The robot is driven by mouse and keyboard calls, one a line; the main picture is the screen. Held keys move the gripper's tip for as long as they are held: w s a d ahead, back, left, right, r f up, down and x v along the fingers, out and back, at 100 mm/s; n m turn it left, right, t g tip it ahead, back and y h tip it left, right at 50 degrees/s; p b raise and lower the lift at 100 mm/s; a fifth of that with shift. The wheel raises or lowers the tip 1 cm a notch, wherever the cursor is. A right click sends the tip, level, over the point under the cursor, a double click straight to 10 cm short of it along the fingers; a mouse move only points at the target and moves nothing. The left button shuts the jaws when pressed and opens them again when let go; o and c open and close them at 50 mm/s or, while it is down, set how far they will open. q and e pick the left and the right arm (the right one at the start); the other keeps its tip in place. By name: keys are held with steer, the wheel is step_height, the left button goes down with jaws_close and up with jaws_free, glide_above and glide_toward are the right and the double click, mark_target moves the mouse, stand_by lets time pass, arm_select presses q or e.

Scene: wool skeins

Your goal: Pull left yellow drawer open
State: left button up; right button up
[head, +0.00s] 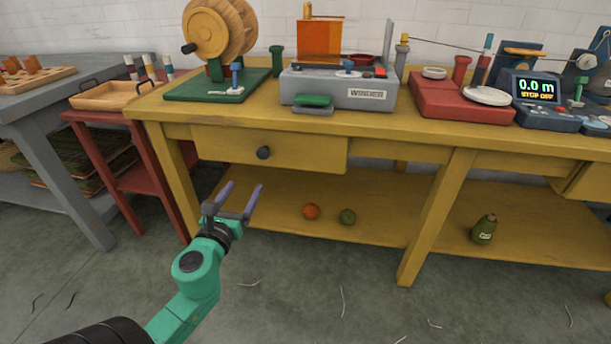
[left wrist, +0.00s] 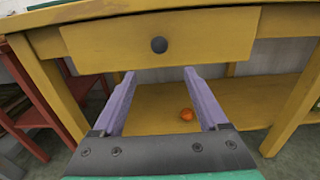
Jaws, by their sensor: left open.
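The left yellow drawer (head: 312,154) sits under the yellow table's top and looks closed. Its round dark knob (head: 263,152) is on the drawer front. In the left wrist view the drawer front (left wrist: 205,42) spans the top, with the knob (left wrist: 159,45) above and between the fingertips. My left gripper (head: 244,187) is open and empty, with two purple fingers apart. It is below and in front of the drawer, apart from the knob, and it also shows in the left wrist view (left wrist: 159,76). My right gripper is not in view.
The yellow table (head: 435,135) carries a winder, a grey machine (head: 340,92) and a red device (head: 455,105). A red stand (head: 130,178) is at the left. Floor in front is mostly clear.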

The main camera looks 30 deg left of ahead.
mark_target(262, 154)
arm_select(q)
steer(key=x, duration=1.3)
steer(key=shift+a+r+b, duration=0.15)
steer(key=shift+r+b, duration=0.2)
steer(key=shift+r, duration=0.05)
steer(key=shift+w+a, duration=0.1)
steer(key=shift+w, duration=0.25)
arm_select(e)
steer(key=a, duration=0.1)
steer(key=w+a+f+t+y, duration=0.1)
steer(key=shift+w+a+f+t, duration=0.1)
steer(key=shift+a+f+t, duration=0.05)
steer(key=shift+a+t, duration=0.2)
arm_select(q)
steer(key=shift+c, duration=0.3)
jaws_close()
